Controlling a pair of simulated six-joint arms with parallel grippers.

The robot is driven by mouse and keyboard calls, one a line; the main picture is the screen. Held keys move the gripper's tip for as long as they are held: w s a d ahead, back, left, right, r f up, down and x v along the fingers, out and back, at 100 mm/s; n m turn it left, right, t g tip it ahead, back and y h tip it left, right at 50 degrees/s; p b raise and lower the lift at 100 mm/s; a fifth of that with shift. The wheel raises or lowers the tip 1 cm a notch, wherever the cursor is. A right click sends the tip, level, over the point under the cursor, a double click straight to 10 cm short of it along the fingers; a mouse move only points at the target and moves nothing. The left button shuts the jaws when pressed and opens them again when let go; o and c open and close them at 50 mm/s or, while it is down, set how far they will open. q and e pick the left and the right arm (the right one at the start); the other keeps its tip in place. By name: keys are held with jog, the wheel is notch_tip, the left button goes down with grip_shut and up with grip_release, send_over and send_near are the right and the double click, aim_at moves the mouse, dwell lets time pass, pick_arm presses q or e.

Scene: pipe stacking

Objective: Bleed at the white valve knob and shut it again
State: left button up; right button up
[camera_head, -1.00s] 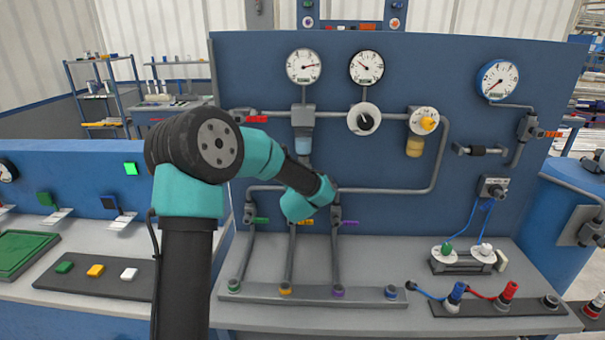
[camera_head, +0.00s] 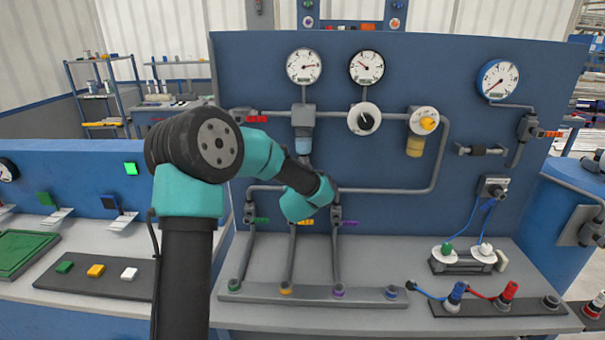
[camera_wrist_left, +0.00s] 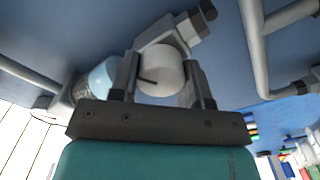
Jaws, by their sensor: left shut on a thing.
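The white valve knob (camera_wrist_left: 162,72) is a short white cylinder with a dark line on it, on a grey fitting (camera_wrist_left: 172,32). My left gripper (camera_wrist_left: 160,76) has one finger on each side of it and is shut on it. The clear-blue bowl (camera_wrist_left: 100,80) is just left of the fingers in the wrist view. It hangs from the pipe in the head view (camera_head: 303,145). There, my left wrist hides the gripper and the white knob in front of the panel. My right gripper is out of view.
Round gauges (camera_head: 304,66) and a white dial with a black knob (camera_head: 364,119) sit above my wrist. A yellow bowl (camera_head: 414,146) hangs to the right. Valves with green (camera_head: 262,220) and purple (camera_head: 350,223) handles flank my wrist. The front bench is partly clear.

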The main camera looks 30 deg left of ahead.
pick_arm(q)
jog(key=n, duration=0.6)
jog(key=shift+n, duration=0.3)
jog(key=n, duration=0.6)
jog(key=shift+f, duration=0.1)
jog(key=o, duration=0.9)
jog(key=shift+o, duration=0.2)
jog(key=shift+s, duration=0.1)
jog(key=v, duration=1.7)
jog(key=shift+s, duration=0.15)
